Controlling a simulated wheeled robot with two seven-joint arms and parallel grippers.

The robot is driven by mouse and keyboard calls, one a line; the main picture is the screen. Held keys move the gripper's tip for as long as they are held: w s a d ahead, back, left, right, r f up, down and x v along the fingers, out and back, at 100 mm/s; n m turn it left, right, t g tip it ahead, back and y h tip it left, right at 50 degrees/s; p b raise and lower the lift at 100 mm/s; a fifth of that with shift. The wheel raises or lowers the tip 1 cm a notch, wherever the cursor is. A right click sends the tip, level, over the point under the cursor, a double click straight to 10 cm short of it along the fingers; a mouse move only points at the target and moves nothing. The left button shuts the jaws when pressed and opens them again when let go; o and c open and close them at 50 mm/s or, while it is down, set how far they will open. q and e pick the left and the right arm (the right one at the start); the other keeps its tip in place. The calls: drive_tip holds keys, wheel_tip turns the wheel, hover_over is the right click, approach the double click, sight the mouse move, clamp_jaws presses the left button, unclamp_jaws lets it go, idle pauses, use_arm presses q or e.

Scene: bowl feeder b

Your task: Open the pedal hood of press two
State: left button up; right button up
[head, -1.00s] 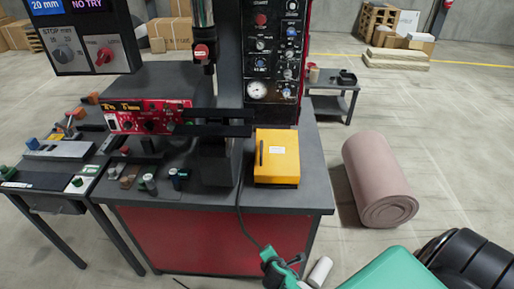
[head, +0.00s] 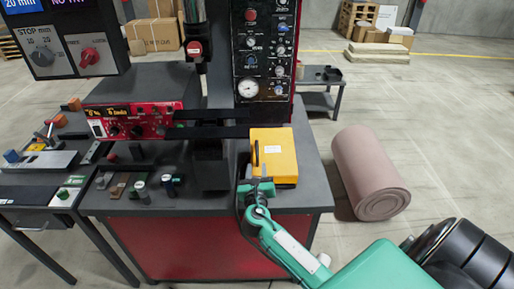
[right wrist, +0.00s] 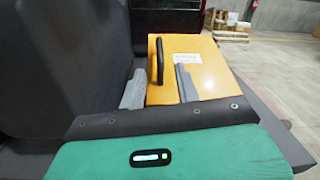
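The yellow pedal hood (head: 283,165) sits on the right part of the grey press table (head: 310,172). It looks closed. It has a white label and a black bar handle (head: 257,153) on its left part. The handle also shows upright in the right wrist view (right wrist: 159,60). My right gripper (head: 256,184) is at the hood's near left edge, just short of the handle. In the right wrist view its two grey fingers (right wrist: 159,88) are apart, one on each side of the handle's line, with nothing between them. My left gripper is out of view.
The press column (head: 215,100) and its dark arms stand left of the hood. A red control box (head: 130,122) and small knobs are further left. A pink foam roll (head: 370,172) lies on the floor at right. The table right of the hood is bare.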

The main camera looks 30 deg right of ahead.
sight(257, 153)
drive_tip(key=p+x, duration=0.1)
drive_tip(key=x, duration=1)
drive_tip(key=shift+w+d, duration=0.1)
drive_tip(key=shift+d, duration=0.05)
drive_tip(key=shift+c, duration=0.2)
clamp_jaws()
